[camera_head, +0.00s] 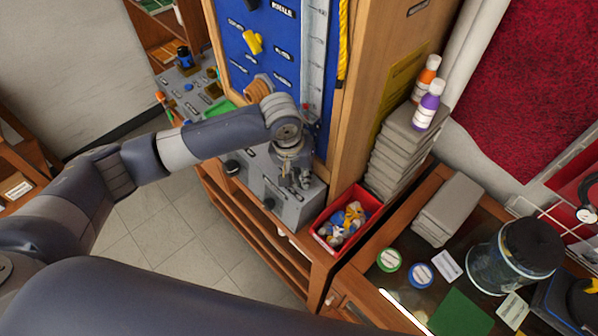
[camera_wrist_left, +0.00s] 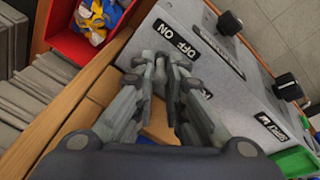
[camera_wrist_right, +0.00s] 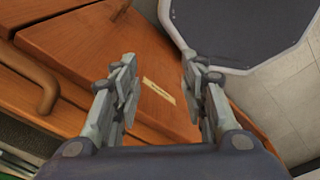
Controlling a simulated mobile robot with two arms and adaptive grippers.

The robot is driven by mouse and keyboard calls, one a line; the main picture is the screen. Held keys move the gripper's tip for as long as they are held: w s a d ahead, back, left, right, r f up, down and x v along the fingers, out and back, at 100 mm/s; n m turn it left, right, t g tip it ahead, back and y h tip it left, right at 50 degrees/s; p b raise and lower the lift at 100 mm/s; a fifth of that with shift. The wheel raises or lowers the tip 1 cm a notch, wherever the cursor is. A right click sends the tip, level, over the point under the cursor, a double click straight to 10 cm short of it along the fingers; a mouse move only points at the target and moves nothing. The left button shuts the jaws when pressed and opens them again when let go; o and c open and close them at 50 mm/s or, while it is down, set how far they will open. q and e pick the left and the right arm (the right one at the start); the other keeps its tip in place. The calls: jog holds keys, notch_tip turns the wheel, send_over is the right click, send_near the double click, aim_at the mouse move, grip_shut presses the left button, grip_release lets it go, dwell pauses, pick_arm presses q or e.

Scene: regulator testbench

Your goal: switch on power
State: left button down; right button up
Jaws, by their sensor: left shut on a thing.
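A grey control box (camera_head: 288,204) stands on the wooden bench below the blue panel. In the left wrist view its sloped face (camera_wrist_left: 215,75) carries OFF and ON labels (camera_wrist_left: 187,62) and black knobs (camera_wrist_left: 229,23). My left gripper (camera_head: 295,182) is down at this box. In the left wrist view its fingertips (camera_wrist_left: 160,62) are close together beside the OFF and ON labels, shut on what appears to be the power switch, which the fingers mostly hide. I cannot tell the switch's position. My right gripper (camera_wrist_right: 158,62) is open and empty above wooden furniture.
A red bin (camera_head: 345,222) with blue, white and yellow parts stands right of the box. Stacked grey cases (camera_head: 397,155) with two bottles stand behind it. A glass jar (camera_head: 505,262) is on the right-hand table. Tiled floor (camera_head: 175,225) is clear at left.

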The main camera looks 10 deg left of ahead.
pick_arm(q)
jog(key=t+y, duration=0.1)
jog(key=s+d+y, duration=0.1)
jog(key=shift+d+t+y, duration=0.25)
jog(key=shift+t+y, duration=0.15)
jog(key=shift+s+d+f+m+t+y, duration=0.2)
jog(key=shift+t+y, duration=0.3)
jog(key=shift+y, duration=0.2)
jog(key=shift+s+d+f+m+t+y, duration=0.1)
jog(key=shift+d+t+y, duration=0.1)
jog(key=shift+t+y, duration=0.4)
jog(key=c, duration=1.7)
grip_release()
jog(key=shift+s, duration=0.1)
jog(key=shift+o, duration=0.2)
jog(key=shift+a+r, duration=0.1)
